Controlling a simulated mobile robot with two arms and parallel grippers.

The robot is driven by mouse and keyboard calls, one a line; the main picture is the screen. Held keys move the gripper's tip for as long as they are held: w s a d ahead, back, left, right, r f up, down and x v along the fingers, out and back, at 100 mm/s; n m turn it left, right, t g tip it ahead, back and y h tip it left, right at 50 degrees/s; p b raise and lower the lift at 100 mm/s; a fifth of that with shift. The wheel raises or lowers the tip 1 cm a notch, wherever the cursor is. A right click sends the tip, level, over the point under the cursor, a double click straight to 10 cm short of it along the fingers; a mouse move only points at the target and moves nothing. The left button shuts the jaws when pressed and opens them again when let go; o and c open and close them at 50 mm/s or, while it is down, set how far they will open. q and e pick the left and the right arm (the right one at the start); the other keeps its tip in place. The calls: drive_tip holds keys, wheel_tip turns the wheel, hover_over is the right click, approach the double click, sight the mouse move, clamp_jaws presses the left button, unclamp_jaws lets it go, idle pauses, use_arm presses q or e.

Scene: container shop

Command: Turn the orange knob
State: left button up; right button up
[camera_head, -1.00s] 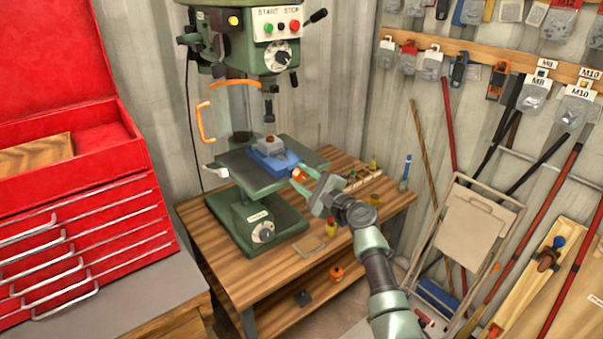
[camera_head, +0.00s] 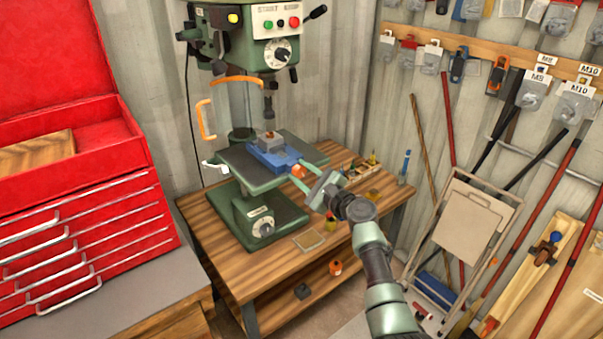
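The orange knob (camera_head: 298,171) is on the near right end of a blue vise (camera_head: 268,158), which sits on the green table of a drill press. My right gripper (camera_head: 302,174) reaches in from the lower right. Its two pale green fingers are spread apart, with the knob between their tips, one finger on the lower left side and one on the upper right. Whether either finger touches the knob is too small to tell. My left gripper is not in view.
The drill press head (camera_head: 260,35) hangs above the vise, with an orange guard (camera_head: 206,120) at its left. A wooden bench (camera_head: 290,240) carries the press and small items. A red toolbox (camera_head: 80,215) stands left. A folding step stool (camera_head: 470,225) leans at right.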

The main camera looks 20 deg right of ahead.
drive_tip(key=o, duration=0.3)
drive_tip(key=shift+s, duration=0.1)
drive_tip(key=b+v, duration=0.1)
drive_tip(key=v, duration=0.6)
drive_tip(key=shift+s+d, duration=0.15)
drive_tip(key=shift+s, duration=0.1)
